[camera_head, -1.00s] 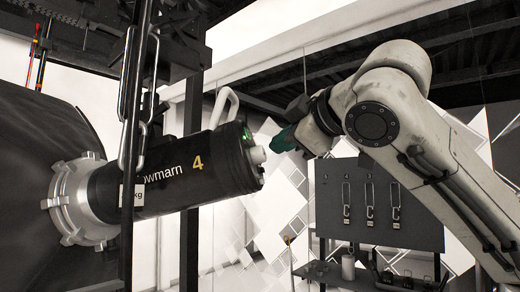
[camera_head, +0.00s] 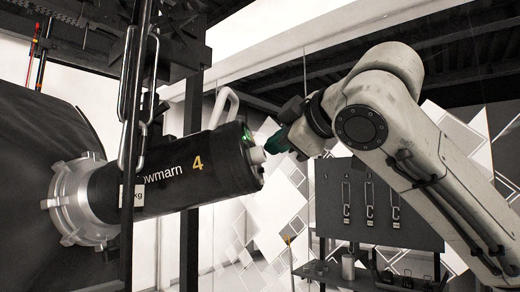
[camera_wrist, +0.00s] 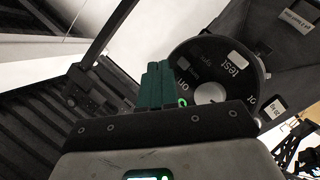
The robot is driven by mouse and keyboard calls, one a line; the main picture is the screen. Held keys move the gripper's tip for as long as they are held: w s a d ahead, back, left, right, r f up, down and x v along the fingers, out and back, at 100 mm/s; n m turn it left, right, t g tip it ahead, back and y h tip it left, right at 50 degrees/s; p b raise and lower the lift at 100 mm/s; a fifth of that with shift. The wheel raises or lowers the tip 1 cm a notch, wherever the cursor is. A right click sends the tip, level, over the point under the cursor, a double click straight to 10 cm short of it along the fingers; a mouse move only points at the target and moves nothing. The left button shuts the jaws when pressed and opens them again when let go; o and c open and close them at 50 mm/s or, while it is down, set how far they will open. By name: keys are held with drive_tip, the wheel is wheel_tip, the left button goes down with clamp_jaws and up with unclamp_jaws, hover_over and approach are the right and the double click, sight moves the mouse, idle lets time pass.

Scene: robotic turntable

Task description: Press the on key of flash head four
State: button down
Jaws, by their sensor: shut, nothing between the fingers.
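Flash head four (camera_head: 190,172) is a black cylinder marked with a yellow 4, lying nearly level with its end panel facing right. In the wrist view its round end panel (camera_wrist: 222,72) carries a pale "test" key (camera_wrist: 237,59), a white round knob (camera_wrist: 210,93), and "on" lettering beside a small green-lit ring (camera_wrist: 183,101). My gripper (camera_head: 273,146) has green fingers, shut and empty, pointing left close to the panel's white knob. In the wrist view the gripper (camera_wrist: 156,72) overlaps the panel's left edge and hides part of it. I cannot tell whether the fingertips touch the panel.
A silver mounting ring (camera_head: 78,200) joins the head to a large dark reflector (camera_head: 40,170) on the left. A dark upright post (camera_head: 190,150) and hanging clips stand nearby. A tool board (camera_head: 375,205) with hooks is behind my arm.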

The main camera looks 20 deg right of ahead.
drive_tip(key=shift+w+a+f, duration=0.1)
drive_tip(key=shift+w+a, duration=0.1)
drive_tip(key=shift+a, duration=0.15)
idle(0.4)
drive_tip(key=shift+d, duration=0.1)
drive_tip(key=shift+s+d+r, duration=0.25)
drive_tip(key=shift+s+d, duration=0.15)
drive_tip(key=shift+d, duration=0.25)
drive_tip(key=shift+d, duration=0.1)
drive_tip(key=shift+s+d+r+p, duration=0.3)
drive_tip(key=shift+s+d, duration=0.1)
drive_tip(key=shift+d, duration=0.45)
drive_tip(key=shift+s+d+r+p, duration=0.2)
drive_tip(key=shift+s+d+p, duration=0.2)
drive_tip(key=shift+d, duration=0.45)
drive_tip(key=shift+s+d+r+p, duration=0.25)
drive_tip(key=shift+s+d, duration=0.2)
drive_tip(key=shift+d, duration=0.4)
